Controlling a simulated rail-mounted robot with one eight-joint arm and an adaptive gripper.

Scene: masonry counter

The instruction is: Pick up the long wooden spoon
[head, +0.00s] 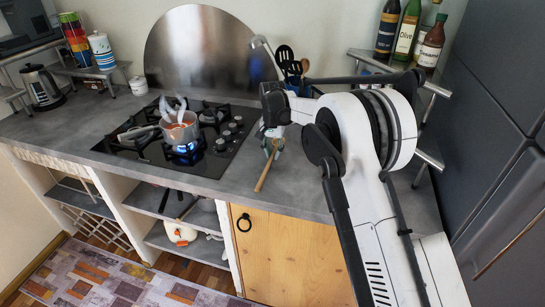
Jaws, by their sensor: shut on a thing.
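The long wooden spoon (266,171) shows as a thin tan stick, slanting down to the left over the counter, right of the hob. My gripper (272,146) is at its upper end and is shut on it. My arm and wrist hide part of the gripper, and the fingers are small in the head view. I cannot tell whether the spoon's lower end touches the counter.
A steaming pot (180,128) stands over a lit blue flame on the black hob (135,146), left of my gripper. Dark utensils (288,62) stand behind my wrist. Bottles (408,30) stand on a rack at the back right. The front counter strip (225,185) is clear.

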